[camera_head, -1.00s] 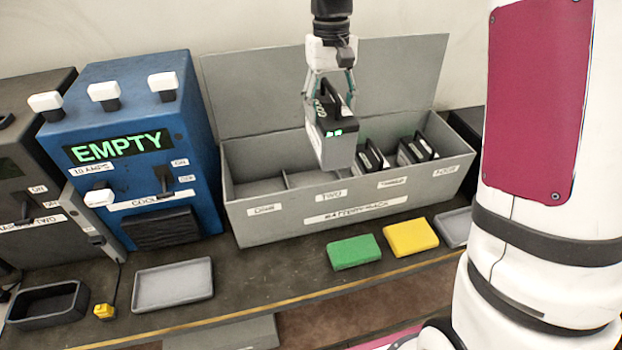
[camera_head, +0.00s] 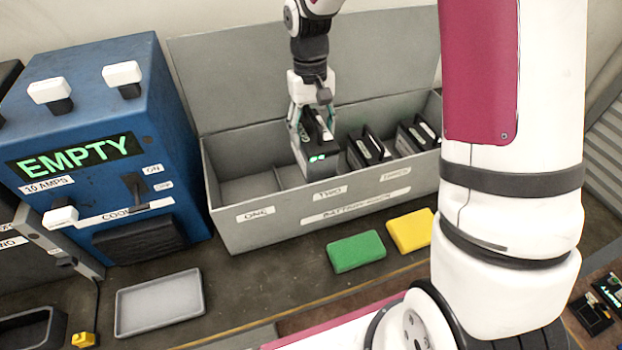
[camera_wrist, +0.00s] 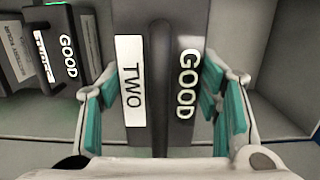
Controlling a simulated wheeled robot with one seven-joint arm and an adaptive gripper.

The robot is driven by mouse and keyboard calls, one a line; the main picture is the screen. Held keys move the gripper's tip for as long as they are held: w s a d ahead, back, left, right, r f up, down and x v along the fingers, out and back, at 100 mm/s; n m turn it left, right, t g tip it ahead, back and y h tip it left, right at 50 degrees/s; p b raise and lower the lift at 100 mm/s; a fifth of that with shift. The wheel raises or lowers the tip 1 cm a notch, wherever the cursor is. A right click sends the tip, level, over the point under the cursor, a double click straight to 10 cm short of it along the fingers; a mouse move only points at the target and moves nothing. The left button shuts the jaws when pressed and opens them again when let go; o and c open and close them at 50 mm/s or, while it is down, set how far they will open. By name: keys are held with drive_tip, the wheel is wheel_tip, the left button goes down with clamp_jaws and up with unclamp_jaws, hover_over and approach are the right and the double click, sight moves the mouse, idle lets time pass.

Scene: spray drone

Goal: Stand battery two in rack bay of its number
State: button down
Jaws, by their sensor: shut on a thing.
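Battery two (camera_head: 313,156) is a grey and black block with a top handle and green lights. In the wrist view its top (camera_wrist: 185,95) reads TWO and GOOD. My gripper (camera_head: 312,115) is shut on it, with teal fingers on both sides in the wrist view (camera_wrist: 160,105). The battery is upright, its lower part inside the grey battery rack (camera_head: 290,225), behind the label TWO (camera_head: 328,193). The rack wall hides its base, so I cannot tell whether it touches the floor.
Two batteries (camera_head: 366,147) (camera_head: 416,135) stand in the bays to the right. Bay ONE (camera_head: 235,188) is empty. The rack's lid (camera_head: 230,80) stands open behind. A blue cooler box (camera_head: 110,130) showing EMPTY is to the left. Green (camera_head: 356,251) and yellow (camera_head: 410,231) blocks lie in front.

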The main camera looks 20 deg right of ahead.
drive_tip(key=shift+f+p, duration=0.5)
drive_tip(key=shift+f, duration=4.45)
drive_tip(key=shift+f, duration=0.15)
drive_tip(key=c, duration=0.5)
unclamp_jaws()
drive_tip(key=shift+s, duration=0.1)
drive_tip(key=r, duration=0.4)
drive_tip(key=w+r+b, duration=0.1)
drive_tip(key=r, duration=0.6)
drive_tip(key=shift+w+r+b, duration=0.25)
drive_tip(key=shift+r+b, duration=0.05)
drive_tip(key=shift+b, duration=0.05)
drive_tip(key=shift+t, duration=0.7)
drive_tip(key=s+r, duration=0.1)
drive_tip(key=r, duration=0.1)
drive_tip(key=s+r, duration=0.1)
drive_tip(key=r, duration=0.2)
drive_tip(key=s+r, duration=0.2)
drive_tip(key=shift+r, duration=0.2)
drive_tip(key=s+r+t, duration=0.1)
drive_tip(key=s+r, duration=0.2)
drive_tip(key=s, duration=0.4)
drive_tip(key=s+r+t, duration=0.2)
drive_tip(key=s+r, duration=0.1)
drive_tip(key=s, duration=0.4)
drive_tip(key=s+r+t, duration=0.2)
drive_tip(key=s+r, duration=0.2)
drive_tip(key=s, duration=0.3)
drive_tip(key=shift+s+d, duration=0.1)
drive_tip(key=shift+s, duration=0.05)
